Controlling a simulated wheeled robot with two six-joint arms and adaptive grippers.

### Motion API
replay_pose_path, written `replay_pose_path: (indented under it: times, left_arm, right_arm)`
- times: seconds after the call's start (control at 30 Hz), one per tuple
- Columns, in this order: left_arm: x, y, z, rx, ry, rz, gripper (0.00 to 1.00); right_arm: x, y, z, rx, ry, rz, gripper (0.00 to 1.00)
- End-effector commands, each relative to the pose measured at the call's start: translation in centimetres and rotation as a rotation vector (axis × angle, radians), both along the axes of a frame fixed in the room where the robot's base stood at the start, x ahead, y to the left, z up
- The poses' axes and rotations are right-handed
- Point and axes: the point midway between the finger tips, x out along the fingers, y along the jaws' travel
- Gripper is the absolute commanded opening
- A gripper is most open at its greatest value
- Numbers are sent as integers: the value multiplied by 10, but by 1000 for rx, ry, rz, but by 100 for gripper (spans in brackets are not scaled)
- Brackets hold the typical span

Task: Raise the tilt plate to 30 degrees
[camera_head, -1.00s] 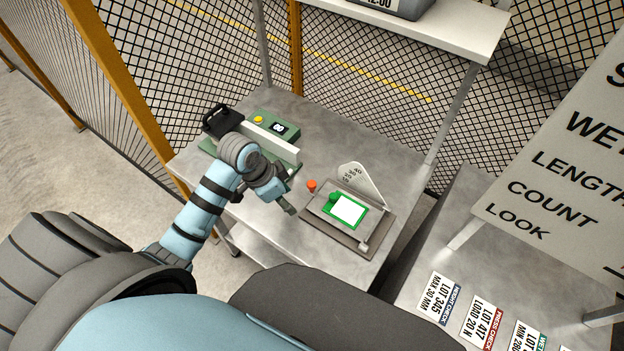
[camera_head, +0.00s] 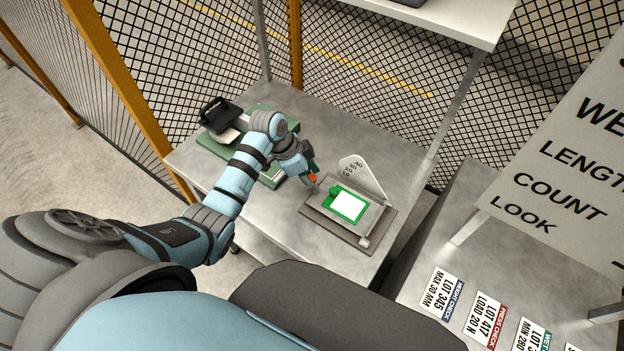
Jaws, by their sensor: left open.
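The tilt plate (camera_head: 372,209) is a grey plate lying low, looking nearly flat, on a dark base (camera_head: 330,222) on the metal table. A green-framed white card (camera_head: 348,204) lies on it. A white angle scale (camera_head: 362,175) with printed numbers stands upright at its back edge. The orange knob (camera_head: 313,177) is at the plate's back left corner, partly hidden by my gripper. My left gripper (camera_head: 314,182) is open, its fingers at the knob; I cannot tell whether they touch it. My right gripper is not in view.
A green device with a black handle (camera_head: 214,112) stands at the table's back left, partly behind my left arm. A shelf (camera_head: 440,20) overhangs the back. A second table with lot cards (camera_head: 441,290) and a sign (camera_head: 560,170) is at right. Mesh fencing surrounds the back.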

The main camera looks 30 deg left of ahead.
Motion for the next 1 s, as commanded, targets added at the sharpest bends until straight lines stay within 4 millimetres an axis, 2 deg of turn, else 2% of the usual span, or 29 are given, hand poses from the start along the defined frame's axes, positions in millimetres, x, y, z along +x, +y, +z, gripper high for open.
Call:
replay_pose_path:
  times: [0.1, 0.37, 0.6, 1.0]
  left_arm:
    - [1, -2, -6, 2, 0, -1, 41]
    - [2, -2, -6, 1, -1, -1, 39]
    - [2, -2, -6, 1, -1, -1, 1]
    - [4, -2, -5, 5, -2, 1, 0]
  right_arm:
    - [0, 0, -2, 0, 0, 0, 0]
    - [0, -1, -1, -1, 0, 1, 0]
    - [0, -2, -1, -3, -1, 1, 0]
    - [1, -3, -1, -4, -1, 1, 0]
